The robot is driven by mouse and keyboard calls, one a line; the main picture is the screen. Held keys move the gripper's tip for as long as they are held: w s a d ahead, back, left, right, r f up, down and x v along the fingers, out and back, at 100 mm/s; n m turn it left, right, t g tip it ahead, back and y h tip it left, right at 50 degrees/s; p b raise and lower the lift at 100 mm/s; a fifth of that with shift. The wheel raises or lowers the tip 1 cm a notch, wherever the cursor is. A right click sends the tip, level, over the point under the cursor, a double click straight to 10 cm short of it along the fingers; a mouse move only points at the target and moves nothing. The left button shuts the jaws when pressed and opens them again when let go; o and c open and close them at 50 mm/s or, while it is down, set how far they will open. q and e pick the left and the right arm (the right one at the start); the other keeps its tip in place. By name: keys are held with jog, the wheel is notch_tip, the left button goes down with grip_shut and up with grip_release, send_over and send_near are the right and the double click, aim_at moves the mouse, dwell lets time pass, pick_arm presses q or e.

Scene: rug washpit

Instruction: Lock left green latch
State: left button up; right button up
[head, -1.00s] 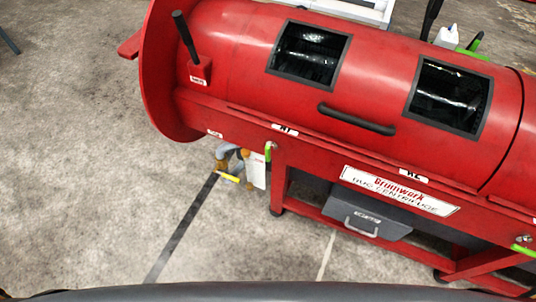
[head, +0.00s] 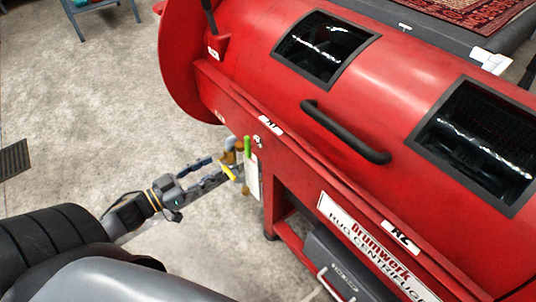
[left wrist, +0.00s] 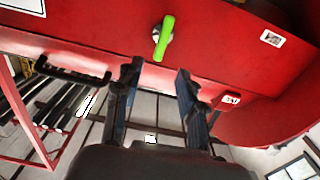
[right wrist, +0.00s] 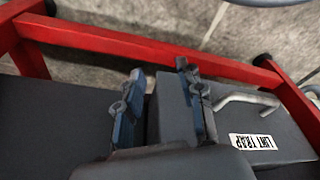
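The left green latch (head: 247,146) is on the red front rail of the drum, below the K1 label. In the left wrist view the green latch (left wrist: 165,38) has its handle nearly upright in the picture, slightly tilted, across a silver pivot. My left gripper (head: 226,172) reaches in from the left in the head view, close to the latch. In the left wrist view my left gripper (left wrist: 156,80) is open and empty, its fingers just below the latch in the picture, apart from it. My right gripper (right wrist: 161,82) is open and empty over the dark lint trap (right wrist: 60,120).
A white tag (head: 253,178) and brass pipe fittings (head: 230,150) are beside the latch. The red centrifuge drum (head: 240,70) fills the right side. The lint trap's silver handle (right wrist: 245,101) is right of my right gripper. Bare concrete floor (head: 90,130) lies to the left.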

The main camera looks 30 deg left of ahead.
aim_at(245, 146)
pick_arm(q)
jog(key=b+x, duration=0.1)
jog(key=x, duration=1.2)
jog(key=shift+w+a+b, duration=0.15)
jog(key=shift+w+b, duration=0.1)
jog(key=shift+b, duration=0.15)
pick_arm(e)
notch_tip(245, 146, up, 7)
jog(key=w, duration=0.1)
jog(key=shift+a, duration=0.15)
jog(key=shift+f, duration=0.1)
pick_arm(q)
grip_shut()
